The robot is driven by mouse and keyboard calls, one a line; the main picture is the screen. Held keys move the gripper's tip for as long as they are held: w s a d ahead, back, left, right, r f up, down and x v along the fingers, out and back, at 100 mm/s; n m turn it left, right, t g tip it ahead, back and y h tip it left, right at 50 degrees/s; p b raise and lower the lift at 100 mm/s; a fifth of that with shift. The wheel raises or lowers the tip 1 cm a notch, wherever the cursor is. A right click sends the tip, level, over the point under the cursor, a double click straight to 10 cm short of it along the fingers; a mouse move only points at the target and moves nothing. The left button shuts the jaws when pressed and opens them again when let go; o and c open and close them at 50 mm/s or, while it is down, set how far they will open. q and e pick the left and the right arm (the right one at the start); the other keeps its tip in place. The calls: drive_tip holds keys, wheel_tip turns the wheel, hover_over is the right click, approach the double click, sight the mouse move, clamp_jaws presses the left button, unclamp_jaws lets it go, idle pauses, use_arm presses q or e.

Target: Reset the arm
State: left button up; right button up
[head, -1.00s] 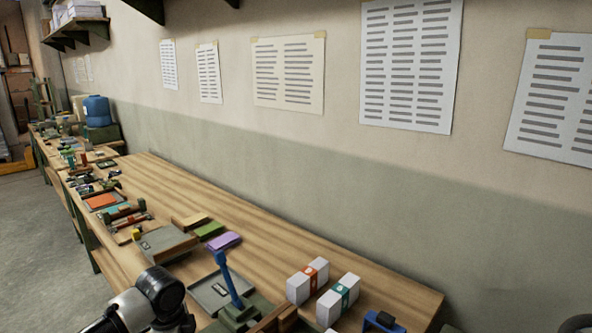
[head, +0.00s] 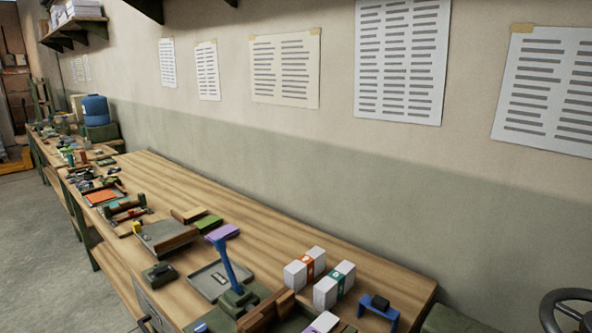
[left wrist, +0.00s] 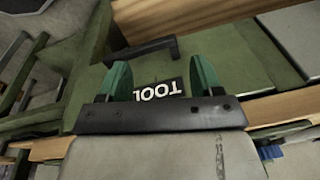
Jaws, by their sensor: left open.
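My left gripper (left wrist: 161,82) shows in the left wrist view with its two green fingers apart and nothing between them. Behind the fingers is a green surface with a black label reading "TOOL" (left wrist: 158,91) and a dark handle (left wrist: 140,50). I cannot tell how far the fingers are from it. Neither of my arms shows in the head view now. My right gripper is not in view.
A long wooden workbench (head: 330,260) runs along the wall. It holds a blue upright lever (head: 226,265), two banded white stacks (head: 304,269) (head: 334,286), a blue stand (head: 378,309) and grey trays. Bare wood lies along the wall. A dark wheel (head: 568,310) is at lower right.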

use_arm(q)
drive_tip(key=s+f+n+b, duration=0.1)
drive_tip(key=s+f+n, duration=0.1)
drive_tip(key=s+f, duration=0.75)
drive_tip(key=s+f+n+b, duration=0.1)
drive_tip(key=s+f+n, duration=0.35)
drive_tip(key=f, duration=0.75)
drive_tip(key=s+f, duration=0.4)
drive_tip(key=s, duration=0.6)
drive_tip(key=s+d+f+n+b, duration=0.1)
drive_tip(key=s+f, duration=0.3)
drive_tip(key=s, duration=0.6)
drive_tip(key=s+d+f+g+y, duration=0.1)
drive_tip(key=s+f, duration=0.3)
drive_tip(key=s, duration=0.7)
drive_tip(key=shift+f+n+b, duration=0.2)
drive_tip(key=shift+n+b, duration=0.1)
drive_tip(key=shift+n, duration=0.05)
drive_tip(key=shift+s, duration=0.1)
